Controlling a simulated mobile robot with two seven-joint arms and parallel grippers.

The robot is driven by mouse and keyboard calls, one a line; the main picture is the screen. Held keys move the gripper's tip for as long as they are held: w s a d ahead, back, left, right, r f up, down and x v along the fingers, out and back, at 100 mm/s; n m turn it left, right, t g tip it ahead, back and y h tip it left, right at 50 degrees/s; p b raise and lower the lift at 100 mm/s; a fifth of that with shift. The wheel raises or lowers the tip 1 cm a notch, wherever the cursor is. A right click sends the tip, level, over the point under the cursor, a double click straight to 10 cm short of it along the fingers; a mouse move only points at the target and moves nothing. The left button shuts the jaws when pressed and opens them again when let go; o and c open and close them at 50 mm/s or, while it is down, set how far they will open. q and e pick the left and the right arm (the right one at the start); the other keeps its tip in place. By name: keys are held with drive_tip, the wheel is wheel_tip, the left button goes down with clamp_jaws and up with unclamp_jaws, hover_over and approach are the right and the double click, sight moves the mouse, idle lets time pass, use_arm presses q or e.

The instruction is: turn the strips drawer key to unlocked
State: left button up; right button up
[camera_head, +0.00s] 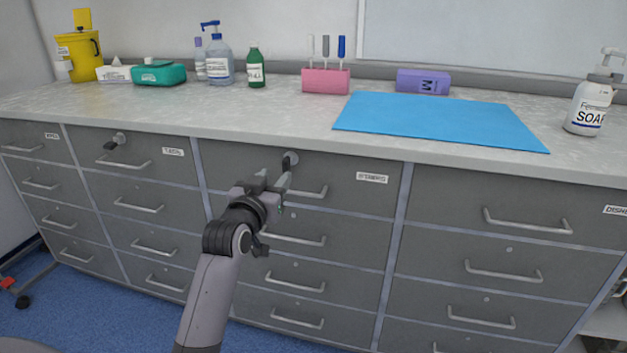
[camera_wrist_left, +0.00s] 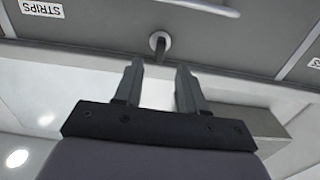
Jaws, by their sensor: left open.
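The strips drawer is a grey top drawer with a white "STRIPS" label (camera_head: 373,178), which shows upside down in the left wrist view (camera_wrist_left: 41,7). Its key (camera_head: 290,159) sits in a round lock at the drawer's upper edge, left of the label. The key also shows in the left wrist view (camera_wrist_left: 160,44), small and dark. My left gripper (camera_head: 276,182) is open and empty, just in front of and below the key. In the left wrist view its fingertips (camera_wrist_left: 159,66) point at the key, which lies between their lines and appears apart from them. My right gripper is out of view.
A second key (camera_head: 115,141) sticks out of another top drawer at the left. Drawer handles (camera_head: 525,221) stand out from the fronts. The worktop above holds a pink rack (camera_head: 326,81), bottles and a blue mat (camera_head: 435,120). Space before the drawers is open.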

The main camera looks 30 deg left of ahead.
sight(284, 164)
use_arm(q)
drive_tip(key=shift+w+r, duration=0.3)
drive_tip(key=shift+w, duration=0.2)
drive_tip(key=shift+b+x, duration=0.65)
drive_tip(key=shift+x, duration=2.65)
drive_tip(key=shift+a, duration=0.15)
clamp_jaws()
